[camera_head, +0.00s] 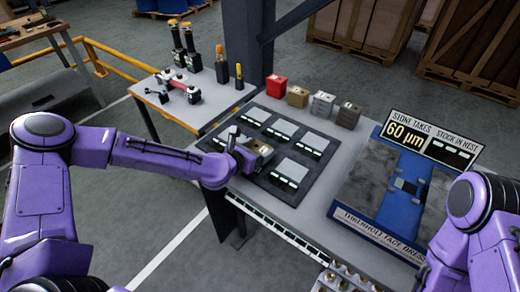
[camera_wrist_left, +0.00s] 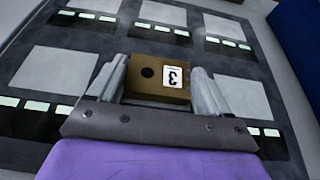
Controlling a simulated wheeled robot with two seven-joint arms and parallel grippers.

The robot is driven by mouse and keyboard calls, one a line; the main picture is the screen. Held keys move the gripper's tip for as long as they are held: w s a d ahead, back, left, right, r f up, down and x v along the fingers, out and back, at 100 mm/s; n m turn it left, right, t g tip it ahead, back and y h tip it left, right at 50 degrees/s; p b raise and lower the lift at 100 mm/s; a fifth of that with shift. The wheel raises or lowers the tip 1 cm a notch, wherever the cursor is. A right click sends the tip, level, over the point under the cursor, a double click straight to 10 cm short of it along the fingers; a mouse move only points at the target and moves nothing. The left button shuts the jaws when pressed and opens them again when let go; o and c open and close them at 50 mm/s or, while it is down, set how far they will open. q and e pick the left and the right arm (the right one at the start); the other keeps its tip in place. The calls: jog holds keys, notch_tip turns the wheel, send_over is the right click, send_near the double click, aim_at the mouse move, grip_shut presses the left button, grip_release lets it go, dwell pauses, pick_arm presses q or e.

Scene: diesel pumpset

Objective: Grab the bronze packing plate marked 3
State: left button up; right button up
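The bronze packing plate marked 3 (camera_wrist_left: 160,77) is a brown block with a dark round hole and a white label reading 3, in the left wrist view. My left gripper (camera_wrist_left: 163,82) has one finger on each side of it, and the plate fills the gap with no clear space at either finger. In the head view the left gripper (camera_head: 250,152) is at the left part of the dark tray (camera_head: 318,178), with the plate (camera_head: 264,150) partly showing at its tip. Whether the plate is clear of the tray, I cannot tell. My right gripper is out of view.
The tray has several light grey rectangles with small pale labels. Behind it stand a red block (camera_head: 276,86), a brown block (camera_head: 298,96) and others. A blue fixture (camera_head: 385,205) with a "60 µm" sign (camera_head: 430,138) is at right. A side table (camera_head: 205,103) holds tools.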

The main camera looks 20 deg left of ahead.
pick_arm(q)
jog(key=shift+w+r, duration=0.1)
jog(key=c, duration=0.8)
jog(key=shift+r, duration=0.1)
